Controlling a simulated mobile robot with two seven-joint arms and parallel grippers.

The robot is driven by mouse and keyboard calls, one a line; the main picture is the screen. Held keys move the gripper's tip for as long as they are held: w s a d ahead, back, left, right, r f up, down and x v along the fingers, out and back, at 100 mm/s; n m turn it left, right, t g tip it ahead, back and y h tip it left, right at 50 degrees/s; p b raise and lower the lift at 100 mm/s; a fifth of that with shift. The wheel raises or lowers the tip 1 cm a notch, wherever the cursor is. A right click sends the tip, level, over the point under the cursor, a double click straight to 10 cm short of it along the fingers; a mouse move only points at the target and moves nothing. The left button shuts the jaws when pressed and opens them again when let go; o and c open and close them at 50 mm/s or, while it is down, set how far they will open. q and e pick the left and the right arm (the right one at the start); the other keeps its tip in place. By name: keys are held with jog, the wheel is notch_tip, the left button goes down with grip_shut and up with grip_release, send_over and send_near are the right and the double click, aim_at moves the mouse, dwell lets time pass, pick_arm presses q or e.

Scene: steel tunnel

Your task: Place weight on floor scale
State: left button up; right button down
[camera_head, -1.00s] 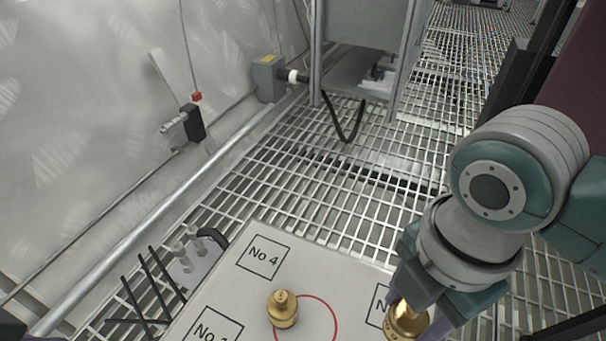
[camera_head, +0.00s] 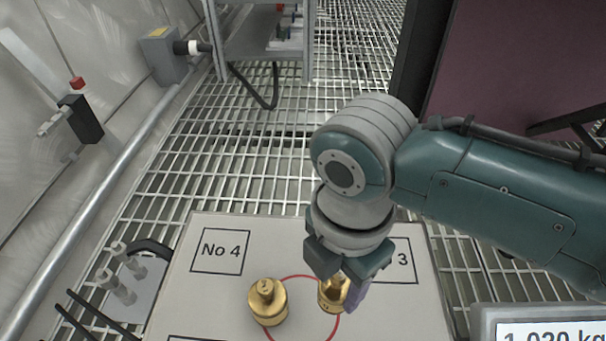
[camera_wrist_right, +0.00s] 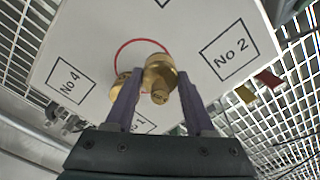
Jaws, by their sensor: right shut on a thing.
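The floor scale's pale plate (camera_head: 215,290) has numbered squares and a red circle. One brass weight (camera_head: 267,302) stands upright on the plate at the left part of the circle. My right gripper (camera_head: 340,285) is shut on a second brass weight (camera_head: 331,295) over the circle's right part, close beside the first. I cannot tell whether the held weight touches the plate. My left gripper is not in view.
A display (camera_head: 545,328) at the lower right reads about 1.020 kg, partly cut off. Grey posts (camera_head: 125,275) and dark rods (camera_head: 85,325) stand left of the plate. A pipe (camera_head: 95,210) runs along the wall.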

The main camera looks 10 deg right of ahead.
aim_at(333, 299)
notch_tip(333, 299, down, 6)
jog(key=b, duration=0.4)
jog(key=shift+r, duration=0.1)
jog(key=shift+c, duration=1.3)
grip_release()
jog(key=shift+f, duration=0.2)
notch_tip(333, 299, up, 12)
jog(key=p, duration=1)
jog(key=shift+r, duration=0.2)
jog(key=s+a+r+m+y, duration=0.1)
jog(key=s+a+m+y, duration=0.15)
jog(key=s+m, duration=0.2)
jog(key=s+d+r+m+t+h, duration=0.1)
jog(key=s+d+r+m, duration=0.2)
jog(key=d+m, duration=0.3)
jog(key=s+d+r+m+t+h, duration=0.1)
jog(key=s+d+r+m, duration=0.3)
jog(key=m, duration=0.6)
jog(key=shift+s+d+r+t, duration=0.25)
jog(key=shift+s+d+t, duration=0.05)
jog(key=shift+d+t, duration=0.6)
